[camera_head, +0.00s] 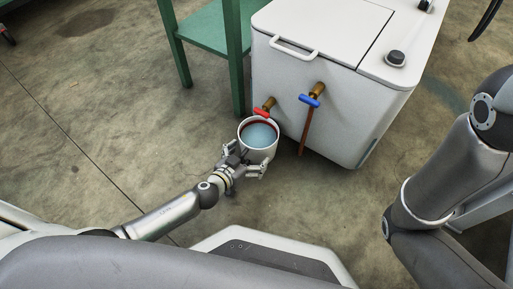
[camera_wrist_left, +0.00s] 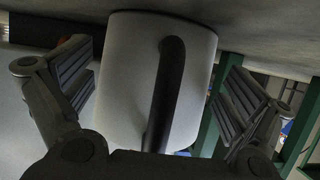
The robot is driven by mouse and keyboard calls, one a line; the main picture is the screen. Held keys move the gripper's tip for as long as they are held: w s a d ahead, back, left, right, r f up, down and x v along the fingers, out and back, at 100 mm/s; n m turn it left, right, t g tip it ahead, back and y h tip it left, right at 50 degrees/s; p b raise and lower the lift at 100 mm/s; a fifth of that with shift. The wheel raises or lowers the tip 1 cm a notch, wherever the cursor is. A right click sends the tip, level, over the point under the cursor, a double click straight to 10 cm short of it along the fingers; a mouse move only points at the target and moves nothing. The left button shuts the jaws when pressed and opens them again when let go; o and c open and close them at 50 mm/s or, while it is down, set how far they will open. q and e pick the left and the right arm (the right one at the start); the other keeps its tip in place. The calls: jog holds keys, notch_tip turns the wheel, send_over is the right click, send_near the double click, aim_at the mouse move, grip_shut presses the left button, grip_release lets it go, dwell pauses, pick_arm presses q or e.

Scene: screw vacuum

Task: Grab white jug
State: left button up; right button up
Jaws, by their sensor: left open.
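The white jug (camera_head: 272,149) is below the red-handled tap in the head view, with bluish liquid showing inside its rim. My left gripper (camera_head: 246,164) is at the near side of the jug, with its fingers spread around it. In the left wrist view the white jug (camera_wrist_left: 120,85) fills the middle, its dark handle (camera_wrist_left: 168,90) facing the camera. The open left gripper (camera_wrist_left: 160,72) has one finger on each side of the jug. Gaps show at least partly beside it; contact is unclear. My right gripper is out of view.
A white tank (camera_head: 345,75) with a red tap (camera_head: 264,108) and a blue tap (camera_head: 310,100) stands just behind the jug. A brown strip hangs under the blue tap. A green table (camera_head: 207,30) stands at the back left. The floor at left is clear.

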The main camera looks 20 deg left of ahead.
pick_arm(q)
jog(key=c, duration=1.8)
jog(key=shift+w+r, duration=0.1)
jog(key=shift+r, duration=0.1)
jog(key=shift+r, duration=0.1)
